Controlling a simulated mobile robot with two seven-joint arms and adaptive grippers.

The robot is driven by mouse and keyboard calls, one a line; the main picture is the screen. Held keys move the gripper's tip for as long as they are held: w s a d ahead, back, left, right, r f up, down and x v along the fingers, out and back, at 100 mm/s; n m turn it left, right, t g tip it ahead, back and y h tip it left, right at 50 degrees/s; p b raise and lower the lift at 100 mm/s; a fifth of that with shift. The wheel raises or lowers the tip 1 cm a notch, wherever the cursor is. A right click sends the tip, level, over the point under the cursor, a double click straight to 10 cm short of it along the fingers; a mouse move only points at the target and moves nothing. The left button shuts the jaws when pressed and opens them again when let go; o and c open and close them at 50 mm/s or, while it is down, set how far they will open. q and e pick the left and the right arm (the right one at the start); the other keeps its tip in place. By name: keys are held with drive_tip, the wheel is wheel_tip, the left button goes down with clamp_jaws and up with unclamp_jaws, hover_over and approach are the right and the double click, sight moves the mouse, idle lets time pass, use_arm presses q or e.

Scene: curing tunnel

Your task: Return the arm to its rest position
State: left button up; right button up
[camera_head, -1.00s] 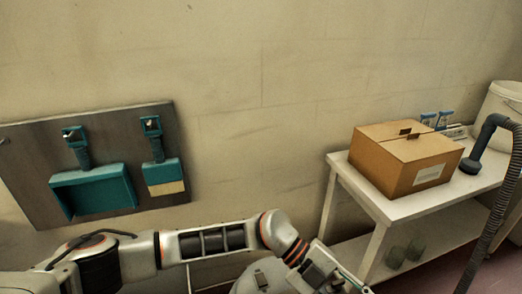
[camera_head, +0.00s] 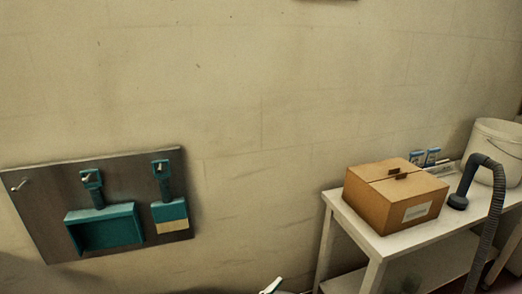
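Neither gripper can be made out in the head view. My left arm, seen earlier across the bottom, is out of the picture now. A small pale piece (camera_head: 271,285) shows at the bottom edge, cut off by the frame; I cannot tell what it is.
A grey wall board (camera_head: 40,200) holds a teal dustpan (camera_head: 104,228) and a teal brush (camera_head: 168,200). A white table (camera_head: 385,243) at right carries a cardboard box (camera_head: 396,193), a dark hose (camera_head: 490,215) arching over it and a white bucket (camera_head: 497,150). The wall between is bare.

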use_arm(q)
drive_tip(key=s+a+f+n+g+y, duration=0.1)
drive_tip(key=s+a+f+n+y, duration=0.1)
drive_tip(key=s+a+f, duration=0.3)
drive_tip(key=s+a+f+n+g+y+p, duration=0.1)
drive_tip(key=s+a+f+y, duration=0.3)
drive_tip(key=a, duration=0.8)
drive_tip(key=s+a+f+n+g+y+p, duration=0.1)
drive_tip(key=s+a+f+n+g+y, duration=0.1)
drive_tip(key=s+a+f+y, duration=0.2)
drive_tip(key=s+a+f, duration=0.3)
drive_tip(key=a+f, duration=0.1)
drive_tip(key=f, duration=0.2)
drive_tip(key=shift+s+a+n+g, duration=0.3)
drive_tip(key=shift+s+a, duration=0.05)
drive_tip(key=shift+s, duration=0.05)
use_arm(e)
drive_tip(key=shift+s+g, duration=0.3)
drive_tip(key=shift+s, duration=0.6)
use_arm(q)
drive_tip(key=shift+f, duration=0.1)
use_arm(e)
drive_tip(key=shift+w+r, duration=0.2)
drive_tip(key=shift+r, duration=0.15)
